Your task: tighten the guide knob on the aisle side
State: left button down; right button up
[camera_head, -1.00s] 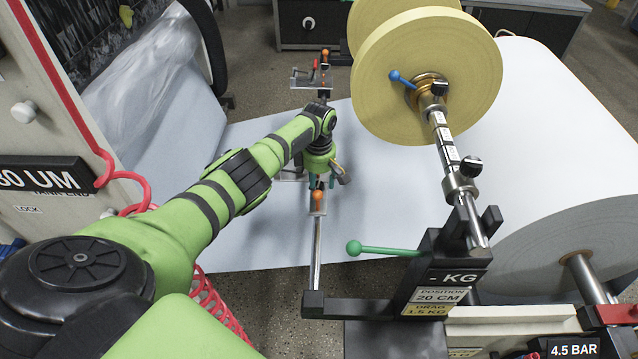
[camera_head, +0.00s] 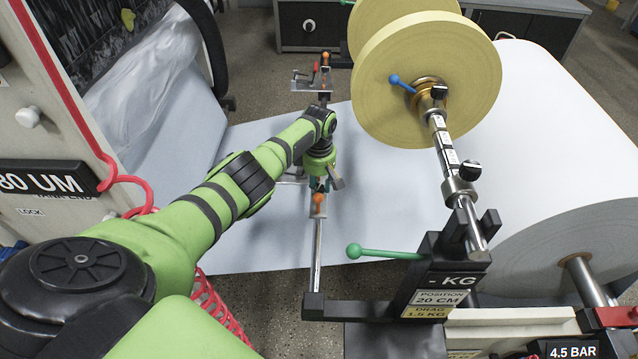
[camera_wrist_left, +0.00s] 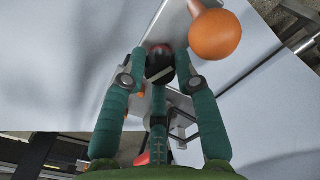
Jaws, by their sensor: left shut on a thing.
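My left gripper (camera_head: 320,184) reaches down over the near guide on the steel rail, in front of the pale web. In the left wrist view, my left gripper (camera_wrist_left: 160,62) has its teal fingers closed around a small dark guide knob (camera_wrist_left: 158,66) with a pale line on it and some red at its far edge. An orange ball handle (camera_wrist_left: 214,37) on the same metal bracket stands just right of the fingers; it also shows in the head view (camera_head: 318,200). The gripper hides the knob in the head view. My right gripper is not in view.
A far guide with an orange handle (camera_head: 325,58) sits further along the rail (camera_head: 317,255). A yellow roll (camera_head: 410,95) on a shaft, a green lever (camera_head: 354,250) and a black bracket (camera_head: 440,270) stand to the right. A red coiled hose (camera_head: 135,190) hangs at the left.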

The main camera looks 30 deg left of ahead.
pick_arm(q)
jog(key=m, duration=0.3)
jog(key=shift+d+m+p, duration=0.1)
jog(key=shift+m+p, duration=0.2)
jog(key=m, duration=0.3)
jog(key=shift+s+m, duration=0.1)
jog(key=shift+m, duration=0.2)
jog(key=m, duration=0.3)
jog(key=shift+m, duration=2.5)
jog(key=c, duration=0.9)
grip_release()
jog(key=shift+c, duration=0.2)
